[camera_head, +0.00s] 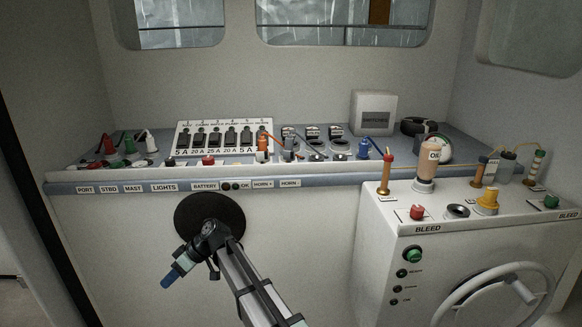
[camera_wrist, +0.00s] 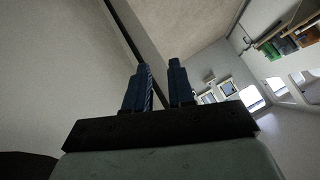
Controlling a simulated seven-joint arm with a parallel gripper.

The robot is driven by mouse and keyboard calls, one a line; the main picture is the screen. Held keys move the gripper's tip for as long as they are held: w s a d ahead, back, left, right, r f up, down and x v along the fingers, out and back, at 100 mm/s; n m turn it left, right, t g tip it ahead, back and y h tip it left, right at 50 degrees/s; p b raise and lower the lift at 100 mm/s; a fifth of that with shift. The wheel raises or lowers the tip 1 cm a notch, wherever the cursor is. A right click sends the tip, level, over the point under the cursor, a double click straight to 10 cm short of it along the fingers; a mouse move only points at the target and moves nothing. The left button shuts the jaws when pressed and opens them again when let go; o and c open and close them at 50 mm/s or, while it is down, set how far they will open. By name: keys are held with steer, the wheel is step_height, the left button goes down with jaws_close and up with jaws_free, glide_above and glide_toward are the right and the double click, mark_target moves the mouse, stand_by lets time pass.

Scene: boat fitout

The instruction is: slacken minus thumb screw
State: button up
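My gripper (camera_head: 168,281) is low at the left, in front of the console's front panel and well away from both posts. In the wrist view its two blue fingers (camera_wrist: 158,68) stand apart with nothing between them.
A fuse panel (camera_head: 224,138) stands behind the posts. A blue knob (camera_head: 364,149) and a grey box (camera_head: 373,112) are to the right. The engine box (camera_head: 480,240) at right carries bottles, an orange-red post and a steering wheel (camera_head: 497,295).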

steer(key=w+a+r+n+t+y, duration=0.1)
steer(key=w+r+n, duration=0.15)
steer(key=r, duration=0.75)
steer(key=w+a+r+n+y, duration=0.2)
steer(key=w+r, duration=0.1)
steer(key=r, duration=0.8)
step_height(320, 180, up, 24)
steer(key=m+t+h, duration=0.3)
steer(key=m+h, duration=0.3)
steer(key=h, duration=0.2)
glide_above(289, 158)
steer(key=s+d, duration=0.2)
steer(key=d, duration=0.4)
steer(key=x, duration=1.3)
steer(key=shift+w+a+f, duration=0.2)
steer(key=shift+w+a, duration=0.05)
steer(key=shift+w, duration=0.05)
jaws_close()
